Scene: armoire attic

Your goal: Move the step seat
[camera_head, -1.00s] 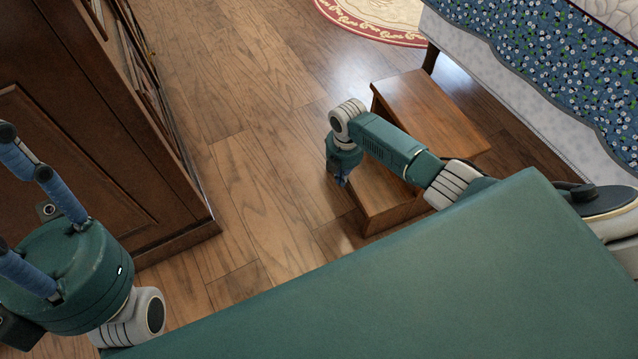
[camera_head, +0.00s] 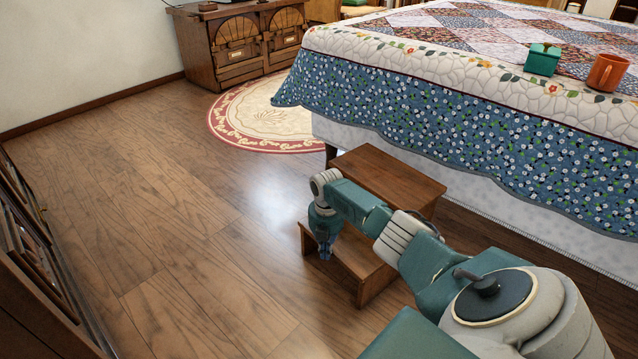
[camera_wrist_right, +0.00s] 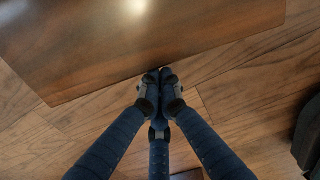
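The step seat is a brown wooden two-step stool (camera_head: 385,180) beside the bed in the head view. My right arm crosses in front of part of it. My right gripper (camera_head: 325,252) points down at the lower step's left edge. In the right wrist view, its fingers (camera_wrist_right: 160,78) are drawn together at the edge of a wooden board (camera_wrist_right: 150,35), part of the step seat. No part of the seat shows clearly between the fingertips. Whether they touch the edge I cannot tell. My left gripper is out of view.
The bed (camera_head: 430,130) with a floral quilt stands behind and right of the seat. A green box (camera_head: 542,60) and an orange mug (camera_head: 606,72) are on it. A round rug (camera_head: 265,112) lies beyond. A dark carved cabinet (camera_head: 35,270) stands at left. The floor (camera_head: 170,200) between is clear.

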